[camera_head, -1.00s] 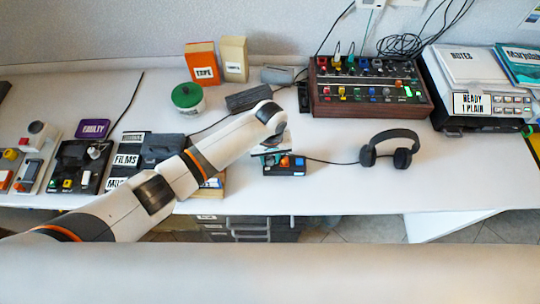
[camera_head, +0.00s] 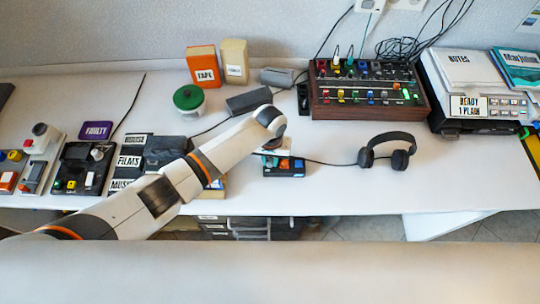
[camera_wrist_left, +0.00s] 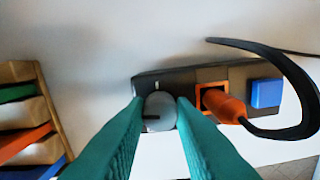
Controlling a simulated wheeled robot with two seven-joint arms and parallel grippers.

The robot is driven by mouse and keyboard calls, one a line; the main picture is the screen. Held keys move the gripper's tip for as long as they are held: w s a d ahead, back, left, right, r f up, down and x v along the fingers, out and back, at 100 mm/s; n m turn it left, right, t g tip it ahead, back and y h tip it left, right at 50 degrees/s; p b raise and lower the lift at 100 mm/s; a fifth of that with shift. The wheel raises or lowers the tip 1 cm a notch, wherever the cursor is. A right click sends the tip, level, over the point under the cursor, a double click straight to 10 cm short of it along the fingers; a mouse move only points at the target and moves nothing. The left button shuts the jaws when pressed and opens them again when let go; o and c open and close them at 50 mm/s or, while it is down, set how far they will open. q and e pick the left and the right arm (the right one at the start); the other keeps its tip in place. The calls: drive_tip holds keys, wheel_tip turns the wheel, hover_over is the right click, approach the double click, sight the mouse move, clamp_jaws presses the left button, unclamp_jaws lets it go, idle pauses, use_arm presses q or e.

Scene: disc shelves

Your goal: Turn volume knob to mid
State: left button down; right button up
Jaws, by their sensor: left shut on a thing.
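A small dark control box (camera_head: 292,172) sits near the table's front edge. In the left wrist view it carries a round grey knob (camera_wrist_left: 160,113), an orange plug in an orange-framed socket (camera_wrist_left: 224,104) and a blue square button (camera_wrist_left: 265,94). In the head view my left wrist (camera_head: 270,122) is over the box and hides the knob. My right gripper is in neither view.
Headphones (camera_head: 388,149) lie to the right, with a cable running to the box. A wood-sided mixer (camera_head: 365,92) stands behind. A green-lidded jar (camera_head: 188,100) and a labelled rack (camera_head: 130,160) are to the left. The front right table is bare.

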sight(270, 161)
use_arm(q)
drive_tip(key=m+p, duration=0.1)
drive_tip(key=m, duration=0.3)
drive_tip(key=shift+r+m, duration=0.1)
drive_tip(key=shift+m, duration=0.2)
drive_tip(key=m+p, duration=0.1)
drive_tip(key=m, duration=1)
drive_tip(key=shift+p, duration=0.35)
drive_tip(key=shift+m, duration=0.4)
drive_tip(key=c, duration=1.5)
unclamp_jaws()
wheel_tip(270, 161, up, 12)
drive_tip(key=b, duration=0.1)
